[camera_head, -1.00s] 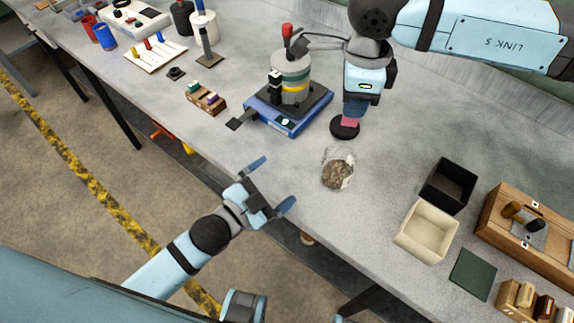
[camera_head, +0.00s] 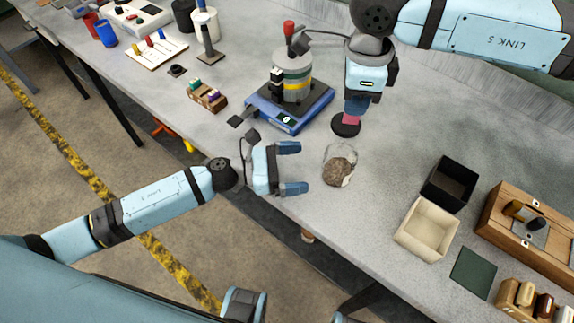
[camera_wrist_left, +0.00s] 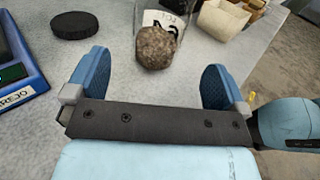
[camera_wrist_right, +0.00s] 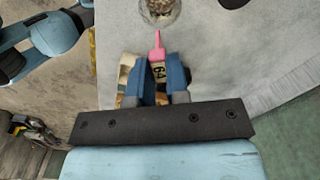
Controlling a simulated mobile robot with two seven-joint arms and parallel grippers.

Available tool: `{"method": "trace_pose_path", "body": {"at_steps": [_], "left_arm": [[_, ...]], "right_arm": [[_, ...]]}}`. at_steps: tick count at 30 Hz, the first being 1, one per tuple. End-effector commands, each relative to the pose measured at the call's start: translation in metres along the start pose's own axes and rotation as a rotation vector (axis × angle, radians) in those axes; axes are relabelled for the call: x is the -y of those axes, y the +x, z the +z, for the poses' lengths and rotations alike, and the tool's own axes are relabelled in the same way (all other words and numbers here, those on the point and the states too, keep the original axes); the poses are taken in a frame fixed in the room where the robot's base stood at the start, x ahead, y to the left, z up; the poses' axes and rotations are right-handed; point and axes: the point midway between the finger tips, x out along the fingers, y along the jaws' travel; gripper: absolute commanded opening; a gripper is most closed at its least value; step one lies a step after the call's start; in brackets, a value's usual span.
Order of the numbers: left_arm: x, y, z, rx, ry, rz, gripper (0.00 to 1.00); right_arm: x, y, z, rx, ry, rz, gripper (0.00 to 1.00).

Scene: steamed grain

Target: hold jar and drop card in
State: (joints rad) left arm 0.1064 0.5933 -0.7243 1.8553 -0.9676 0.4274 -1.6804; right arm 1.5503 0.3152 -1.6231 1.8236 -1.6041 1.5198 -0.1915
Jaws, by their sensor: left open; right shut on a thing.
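The glass jar (camera_head: 339,165) stands upright on the bench, with brown grain in its lower part; it also shows in the left wrist view (camera_wrist_left: 158,42), where a label with writing is seen. My left gripper (camera_head: 291,168) is open, its blue fingers pointing at the jar from the left, apart from it. My right gripper (camera_wrist_right: 158,82) is shut on a card numbered 64 (camera_wrist_right: 158,71) with a pink tip, above the bench behind the jar. In the head view the card's pink part (camera_head: 351,118) shows below the right fingers, over a black round lid (camera_head: 346,125).
A blue scale (camera_head: 289,119) with a grey canister stands left of the right gripper. A black box (camera_head: 448,184), a cream box (camera_head: 426,229) and a wooden case (camera_head: 535,235) stand to the right. The bench between jar and boxes is clear.

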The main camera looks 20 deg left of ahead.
Motion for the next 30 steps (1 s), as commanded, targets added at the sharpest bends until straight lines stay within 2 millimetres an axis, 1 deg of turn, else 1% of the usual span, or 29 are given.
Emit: {"method": "trace_pose_path", "body": {"at_steps": [1, 9, 12, 15, 18, 21, 29, 30], "left_arm": [[0.000, 0.011, 0.002, 0.004, 0.002, -0.002, 1.00], [0.000, 0.063, 0.002, 0.004, -0.001, 0.000, 1.00], [0.000, 0.078, 0.002, 0.004, -0.003, 0.000, 1.00], [0.000, 0.089, 0.002, 0.004, -0.004, 0.002, 1.00], [0.000, 0.097, 0.002, 0.003, -0.004, 0.001, 1.00], [0.000, 0.100, 0.001, 0.003, -0.004, 0.001, 1.00], [0.000, 0.101, 0.001, 0.003, -0.004, 0.002, 1.00], [0.000, 0.101, 0.001, 0.003, -0.005, 0.002, 0.91]], "right_arm": [[0.000, 0.000, 0.000, 0.000, 0.000, 0.000, 0.00], [0.000, 0.000, 0.000, 0.000, 0.000, 0.000, 0.00], [0.000, 0.000, 0.000, 0.000, 0.000, 0.000, 0.00], [0.000, 0.000, 0.000, 0.000, 0.000, 0.000, 0.00], [0.000, 0.000, 0.000, 0.000, 0.000, 0.000, 0.00], [0.000, 0.000, 0.000, 0.000, 0.000, 0.000, 0.00], [0.000, 0.000, 0.000, 0.000, 0.000, 0.000, 0.00], [0.000, 0.000, 0.000, 0.000, 0.000, 0.000, 0.00]]}}
